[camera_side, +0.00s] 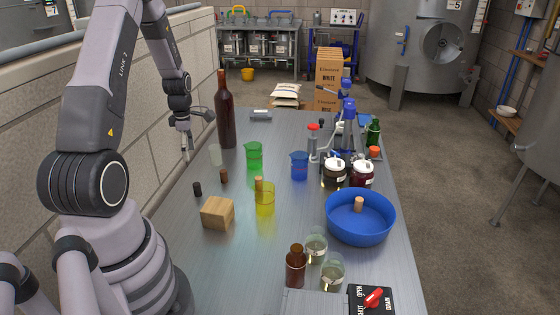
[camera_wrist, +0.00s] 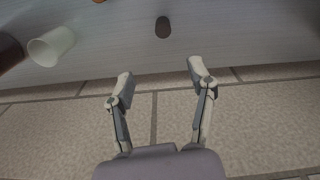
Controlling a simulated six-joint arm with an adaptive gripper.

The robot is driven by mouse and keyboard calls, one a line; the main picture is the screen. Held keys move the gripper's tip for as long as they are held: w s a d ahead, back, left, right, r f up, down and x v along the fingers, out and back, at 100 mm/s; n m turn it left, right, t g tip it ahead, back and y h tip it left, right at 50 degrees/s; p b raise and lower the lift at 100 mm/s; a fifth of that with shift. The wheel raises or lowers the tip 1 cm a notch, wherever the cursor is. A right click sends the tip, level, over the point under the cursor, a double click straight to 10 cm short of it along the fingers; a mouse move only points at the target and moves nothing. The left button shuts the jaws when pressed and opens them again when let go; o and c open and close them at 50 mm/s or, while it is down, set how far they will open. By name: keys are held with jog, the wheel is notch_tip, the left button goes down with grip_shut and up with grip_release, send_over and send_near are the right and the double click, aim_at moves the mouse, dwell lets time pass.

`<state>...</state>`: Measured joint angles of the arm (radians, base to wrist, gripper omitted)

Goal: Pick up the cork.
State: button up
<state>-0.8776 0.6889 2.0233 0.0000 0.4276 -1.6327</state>
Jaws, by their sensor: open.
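A tan cork-like cylinder (camera_side: 358,204) stands in the blue bowl (camera_side: 335,236) on the right of the table. Another tan cylinder (camera_side: 259,184) shows at the rim of the yellow beaker (camera_side: 265,205); I cannot tell whether it is inside or behind. A reddish-brown stopper (camera_side: 224,176) and a dark stopper (camera_side: 197,189) stand near the left edge. The wrist view shows the dark stopper (camera_wrist: 162,27) ahead of the fingers. My gripper (camera_side: 186,152) is open and empty above the table's left edge, also in the wrist view (camera_wrist: 160,80), apart from every object.
A tall brown bottle (camera_side: 225,115), a translucent cup (camera_side: 215,155), a green beaker (camera_side: 254,157) and a wooden block (camera_side: 217,213) surround the stoppers. Jars (camera_side: 335,176), a blue beaker (camera_side: 299,166) and glassware crowd the right. A block wall (camera_side: 130,165) runs along the left.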

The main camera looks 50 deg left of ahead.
aim_at(196, 184)
notch_tip(196, 184, down, 8)
jog(key=shift+d, duration=0.1)
jog(key=f, duration=0.5)
jog(key=shift+w+d+f, duration=0.1)
jog(key=shift+d+f, duration=0.05)
jog(key=shift+d, duration=0.15)
jog(key=c, duration=0.8)
